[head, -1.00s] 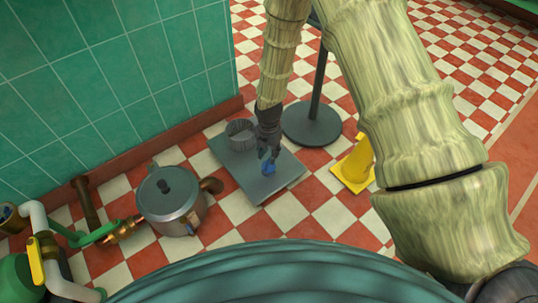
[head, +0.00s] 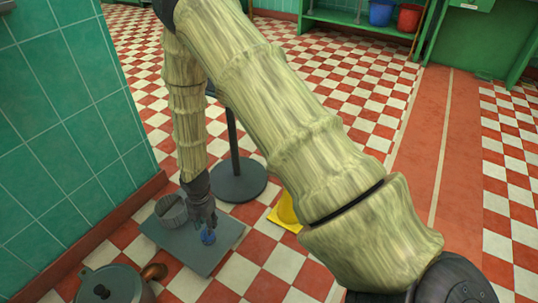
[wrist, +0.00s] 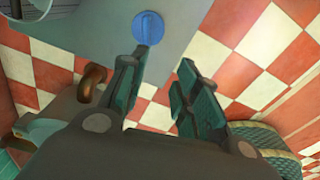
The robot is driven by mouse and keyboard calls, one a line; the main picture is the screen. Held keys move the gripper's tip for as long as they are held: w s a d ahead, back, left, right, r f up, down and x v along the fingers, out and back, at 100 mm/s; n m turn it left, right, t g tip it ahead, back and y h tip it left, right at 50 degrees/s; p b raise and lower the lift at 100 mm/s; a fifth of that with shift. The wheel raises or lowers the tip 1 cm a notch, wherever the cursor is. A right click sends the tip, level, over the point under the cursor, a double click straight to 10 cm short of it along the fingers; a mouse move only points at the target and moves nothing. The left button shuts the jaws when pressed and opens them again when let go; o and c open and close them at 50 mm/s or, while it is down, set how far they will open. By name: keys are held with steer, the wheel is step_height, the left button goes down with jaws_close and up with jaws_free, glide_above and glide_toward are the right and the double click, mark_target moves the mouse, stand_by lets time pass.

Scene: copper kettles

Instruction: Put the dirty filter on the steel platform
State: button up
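The dirty filter, a grey pleated cup (head: 172,213), stands at the far left part of the steel platform (head: 190,255), a flat grey slab on the floor. In the wrist view, a curved grey rim (wrist: 35,12) at the top left corner seems to be the filter, mostly cut off. My gripper (head: 206,226) is low over the platform, to the right of the filter and apart from it. In the wrist view, its two fingers (wrist: 162,68) are spread with nothing between them. A blue round piece (wrist: 148,27) shows just beyond the left fingertip, against the grey platform.
A steel kettle (head: 108,287) with a copper spout stands at the lower left, near the green tiled wall (head: 60,130). A dark round stand base (head: 238,183) is behind the platform. A yellow object (head: 286,212) is to its right. Checkered floor is free further right.

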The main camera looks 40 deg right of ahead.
steer(key=s+d+f+m, duration=0.1)
steer(key=s+f+m, duration=0.1)
steer(key=s+m, duration=0.6)
steer(key=s+d+f+m, duration=0.1)
steer(key=s+f+m, duration=0.2)
steer(key=s+m, duration=0.5)
steer(key=s+d+f+m, duration=0.2)
steer(key=s+m, duration=0.6)
steer(key=s, duration=0.8)
steer(key=shift+s+f, duration=0.25)
steer(key=shift+f, duration=0.15)
